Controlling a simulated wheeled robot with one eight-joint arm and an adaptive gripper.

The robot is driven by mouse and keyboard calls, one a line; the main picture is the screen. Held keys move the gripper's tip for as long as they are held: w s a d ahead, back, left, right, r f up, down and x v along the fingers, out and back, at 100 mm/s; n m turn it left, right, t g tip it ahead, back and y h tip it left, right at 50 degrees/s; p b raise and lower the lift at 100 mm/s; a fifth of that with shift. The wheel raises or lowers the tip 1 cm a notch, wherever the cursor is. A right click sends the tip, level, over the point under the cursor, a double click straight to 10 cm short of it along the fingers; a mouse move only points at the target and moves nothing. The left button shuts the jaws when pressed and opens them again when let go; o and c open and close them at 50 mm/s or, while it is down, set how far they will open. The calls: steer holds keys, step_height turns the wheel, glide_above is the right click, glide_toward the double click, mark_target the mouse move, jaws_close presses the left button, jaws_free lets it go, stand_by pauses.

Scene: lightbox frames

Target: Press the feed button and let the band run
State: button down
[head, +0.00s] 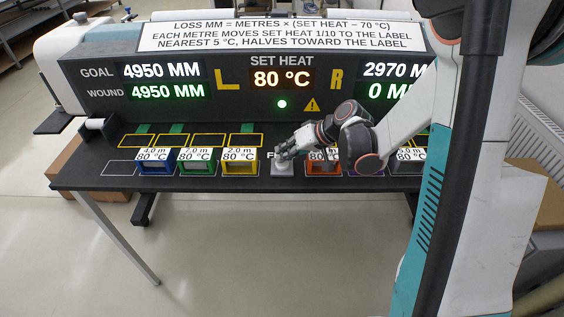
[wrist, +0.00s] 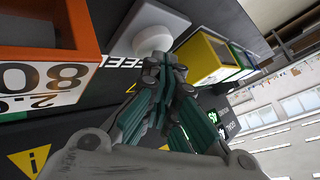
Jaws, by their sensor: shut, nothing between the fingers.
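The feed button is a round white knob (wrist: 153,39) on a pale square plate, beside the partly hidden "FEED" lettering. In the head view its plate (head: 283,169) shows at the table's front, under my gripper (head: 286,153). My gripper is shut and empty. In the wrist view its green-grey fingers (wrist: 160,78) end right at the knob's edge; I cannot tell whether they touch it. The display panel (head: 222,103) reads SET HEAT 80 °C. Its left side reads GOAL 4950 MM and WOUND 4950 MM. The right side reads 2970 and 0, partly hidden by my arm.
Blue (head: 156,168), green (head: 197,168) and yellow (head: 240,168) label blocks stand left of the button. An orange block (head: 322,168) and others partly hidden stand right. All readable temperatures say 80 °C. A rule sign (head: 285,36) tops the machine. A green lamp (head: 282,104) glows.

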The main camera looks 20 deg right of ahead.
mark_target(274, 167)
steer(key=shift+r, duration=0.6)
steer(key=shift+r+p, duration=0.1)
steer(key=shift+p, duration=0.2)
steer(key=shift+r+p, duration=1.75)
steer(key=shift+r, duration=0.7)
steer(key=s+a+r+m+h, duration=0.1)
steer(key=s+a+r+h, duration=0.15)
steer(key=s+r, duration=0.25)
steer(key=s+a+r+h, duration=0.1)
steer(key=s+a+r, duration=0.2)
steer(key=s+r, duration=0.2)
steer(key=s+d+r+h, duration=0.1)
steer(key=s+d, duration=0.1)
steer(key=s, duration=0.4)
steer(key=s+d+t+h, duration=0.1)
steer(key=s+d+h, duration=0.1)
steer(key=s, duration=0.5)
steer(key=shift+s+d+r, duration=0.3)
steer(key=shift+d+r, duration=0.05)
steer(key=shift+r, duration=0.05)
